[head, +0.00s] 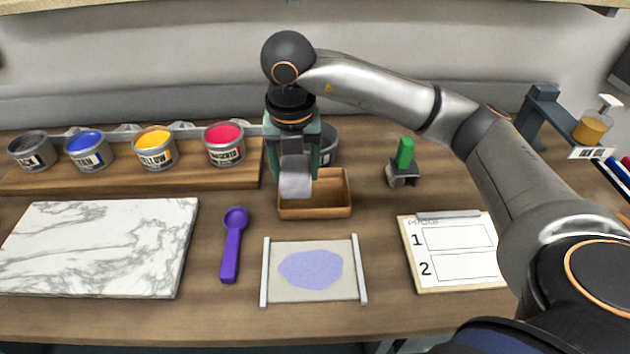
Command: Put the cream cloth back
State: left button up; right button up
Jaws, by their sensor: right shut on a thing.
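My right gripper (294,152) points down above the back left part of a small brown wooden tray (316,212). It is shut on a pale, greyish-lavender folded piece, which I take to be the cream cloth (296,182). The cloth hangs below the fingers, over the tray's left side. I cannot tell whether it touches the tray floor. The visible right part of the tray is empty. My left gripper is not in view.
Ink cans (155,150) stand on a wooden rack at the back left, with a grey can (327,146) behind my gripper. A marble slab (95,248), purple scoop (233,245), lavender-smeared plate (345,285) and clipboard (455,278) lie in front. A green-handled tool (404,160) stands right.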

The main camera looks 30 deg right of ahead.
jog(key=w+d+f, duration=0.1)
jog(key=f, duration=0.1)
jog(key=w+d+f, duration=0.1)
jog(key=d+f, duration=0.1)
jog(key=w+d+f, duration=0.1)
jog(key=d+f, duration=0.1)
jog(key=shift+d+f+p, duration=0.1)
jog(key=shift+d+p, duration=0.15)
jog(key=shift+p, duration=0.1)
jog(key=f, duration=0.2)
jog(key=f+p, duration=0.1)
jog(key=shift+w+d, duration=0.1)
jog(key=shift+d, duration=0.15)
jog(key=shift+f, duration=0.3)
